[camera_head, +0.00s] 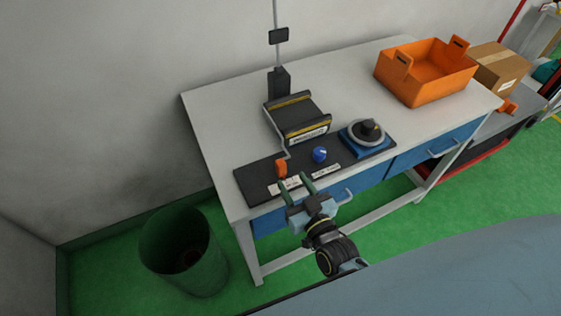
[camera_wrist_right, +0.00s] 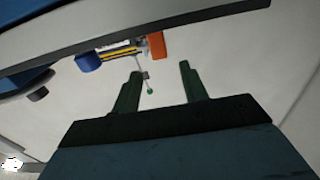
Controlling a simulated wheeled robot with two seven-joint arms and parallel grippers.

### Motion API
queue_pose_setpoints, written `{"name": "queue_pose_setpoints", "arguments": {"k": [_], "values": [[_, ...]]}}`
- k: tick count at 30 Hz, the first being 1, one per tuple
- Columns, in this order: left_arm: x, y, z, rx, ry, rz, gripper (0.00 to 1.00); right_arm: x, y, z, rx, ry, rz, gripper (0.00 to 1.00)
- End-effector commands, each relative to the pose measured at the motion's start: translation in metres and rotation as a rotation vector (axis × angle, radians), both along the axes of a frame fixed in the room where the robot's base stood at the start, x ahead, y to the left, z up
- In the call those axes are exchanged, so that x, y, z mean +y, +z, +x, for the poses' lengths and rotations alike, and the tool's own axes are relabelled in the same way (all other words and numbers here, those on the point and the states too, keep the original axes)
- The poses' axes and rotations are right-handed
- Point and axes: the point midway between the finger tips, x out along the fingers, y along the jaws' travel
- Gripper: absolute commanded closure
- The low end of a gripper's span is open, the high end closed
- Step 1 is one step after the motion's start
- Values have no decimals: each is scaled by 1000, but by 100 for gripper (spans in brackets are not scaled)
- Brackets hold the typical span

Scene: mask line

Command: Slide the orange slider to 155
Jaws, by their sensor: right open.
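The orange slider (camera_head: 281,168) stands upright near the left end of a dark panel (camera_head: 252,186) along the table's front edge. A pale label strip lies in front of it; its marks are too small to read. My right gripper (camera_head: 293,182) is open and empty, just in front of the panel and close to the slider, apart from it. In the right wrist view the slider (camera_wrist_right: 156,45) shows beyond the open fingers (camera_wrist_right: 160,82), at the panel's edge. My left gripper is not in view.
A blue knob (camera_head: 320,154) sits right of the slider, with a blue-based dial (camera_head: 367,136) further right. A black device (camera_head: 297,118) stands behind. An orange crate (camera_head: 425,72) is at the table's far right. A green bin (camera_head: 184,250) stands on the floor at left.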

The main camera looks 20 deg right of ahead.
Motion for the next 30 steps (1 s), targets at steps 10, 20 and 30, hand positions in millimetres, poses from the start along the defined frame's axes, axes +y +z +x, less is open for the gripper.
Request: {"name": "queue_pose_setpoints", "arguments": {"k": [10, 20, 30], "values": [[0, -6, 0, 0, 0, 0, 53, 5, -1, 66, 0, 0, 0, 56], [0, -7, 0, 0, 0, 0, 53, 6, -1, 81, 2, 0, 0, 56], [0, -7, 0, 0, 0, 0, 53, 6, -1, 80, 2, 1, 0, 80]]}}
